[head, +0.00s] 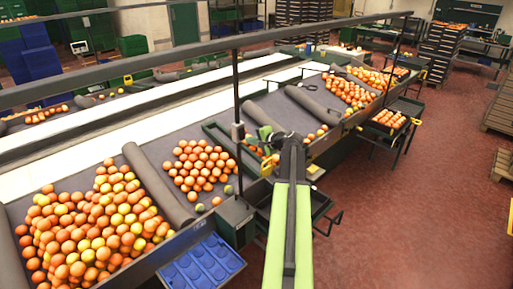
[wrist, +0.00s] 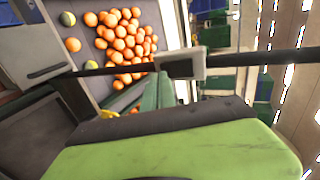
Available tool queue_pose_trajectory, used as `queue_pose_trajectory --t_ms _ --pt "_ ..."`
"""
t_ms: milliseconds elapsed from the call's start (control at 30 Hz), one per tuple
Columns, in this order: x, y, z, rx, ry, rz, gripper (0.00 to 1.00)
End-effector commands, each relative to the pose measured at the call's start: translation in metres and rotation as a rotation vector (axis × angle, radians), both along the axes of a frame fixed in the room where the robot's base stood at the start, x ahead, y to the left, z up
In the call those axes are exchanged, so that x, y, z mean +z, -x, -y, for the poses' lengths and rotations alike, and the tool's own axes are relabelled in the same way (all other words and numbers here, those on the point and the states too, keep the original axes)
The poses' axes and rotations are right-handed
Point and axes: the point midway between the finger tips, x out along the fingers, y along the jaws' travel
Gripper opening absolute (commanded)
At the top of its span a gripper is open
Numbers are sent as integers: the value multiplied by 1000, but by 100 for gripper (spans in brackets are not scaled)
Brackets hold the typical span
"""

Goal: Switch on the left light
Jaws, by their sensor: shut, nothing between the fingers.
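A small pale box (head: 237,131) sits on a dark upright post (head: 236,85) in the head view; I cannot tell whether it is the switch. In the wrist view, which is turned sideways, the same kind of box (wrist: 182,64) shows on the post (wrist: 255,58). My gripper (head: 266,134) is shut and empty, just right of the post and box in the head view; a gap to the box seems to show, but its depth is unclear. My green arm link fills the bottom of the wrist view. No lit lamp is clearly visible.
The sorting line holds piles of oranges (head: 95,225) and a smaller group (head: 200,165), with grey rollers (head: 158,185) between. A long rail (head: 130,73) runs overhead. A blue tray (head: 200,264) sits at the front edge. The red floor (head: 430,200) at right is mostly clear.

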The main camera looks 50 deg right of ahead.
Motion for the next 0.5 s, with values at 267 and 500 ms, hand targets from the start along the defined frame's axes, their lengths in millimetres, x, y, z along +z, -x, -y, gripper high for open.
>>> queue_pose_trajectory --t_ms 267,500 --pt "-1 -20 1 0 0 0 0" --pt "-1 -20 1 0 0 0 0"
